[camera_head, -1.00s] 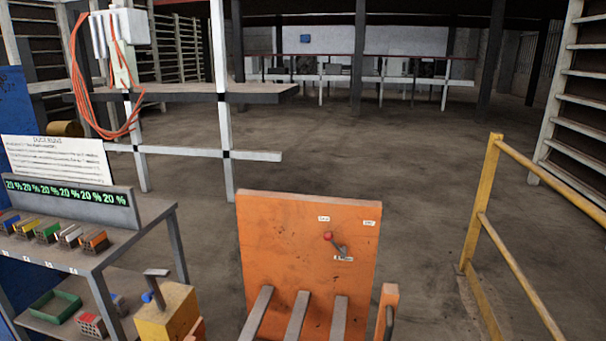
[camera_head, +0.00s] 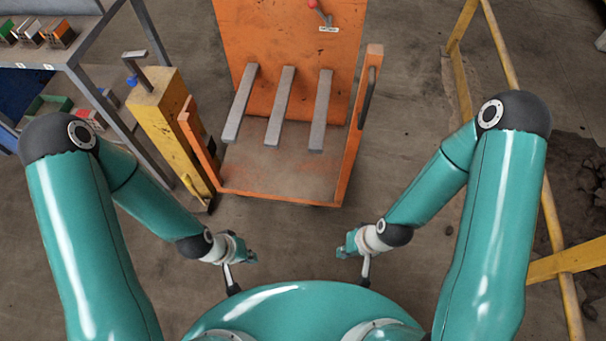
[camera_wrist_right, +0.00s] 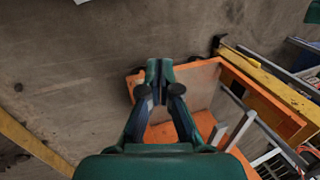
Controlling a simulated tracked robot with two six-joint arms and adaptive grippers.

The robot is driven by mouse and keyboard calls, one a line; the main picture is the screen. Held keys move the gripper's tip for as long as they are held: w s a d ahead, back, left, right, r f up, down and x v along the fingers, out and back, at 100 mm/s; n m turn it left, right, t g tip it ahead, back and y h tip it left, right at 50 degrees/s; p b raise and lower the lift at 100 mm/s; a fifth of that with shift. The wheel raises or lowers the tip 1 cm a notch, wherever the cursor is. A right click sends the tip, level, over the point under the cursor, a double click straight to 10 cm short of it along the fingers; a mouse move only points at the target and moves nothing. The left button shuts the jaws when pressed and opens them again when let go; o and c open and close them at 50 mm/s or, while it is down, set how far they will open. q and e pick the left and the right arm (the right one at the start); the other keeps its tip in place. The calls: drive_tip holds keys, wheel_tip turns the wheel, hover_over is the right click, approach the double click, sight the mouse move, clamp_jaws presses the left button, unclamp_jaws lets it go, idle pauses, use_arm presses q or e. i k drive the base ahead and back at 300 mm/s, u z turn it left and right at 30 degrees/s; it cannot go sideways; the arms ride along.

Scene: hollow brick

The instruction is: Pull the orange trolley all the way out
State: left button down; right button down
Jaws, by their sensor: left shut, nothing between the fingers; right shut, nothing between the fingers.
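The orange trolley (camera_head: 285,185) stands in the middle of the head view. It has an orange upright back panel, a worn deck, grey bars (camera_head: 282,105) and low orange side posts, the right one with a dark handle (camera_head: 367,98). It also shows in the right wrist view (camera_wrist_right: 270,92), partly behind my gripper. My left gripper (camera_head: 250,256) is shut and empty, short of the trolley's near edge. My right gripper (camera_head: 343,250) is shut and empty, in front of the near right corner, apart from it. Its closed fingers show in the right wrist view (camera_wrist_right: 160,76).
A yellow post (camera_head: 160,120) with a grey lever stands close at the trolley's left. A grey shelf table (camera_head: 75,55) with small bricks is further left. A yellow railing (camera_head: 540,190) runs along the right. Bare floor (camera_head: 410,90) lies between trolley and railing.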

sight(281, 114)
drive_tip(key=u, duration=0.9)
drive_tip(key=k, duration=0.35)
drive_tip(key=z, duration=0.25)
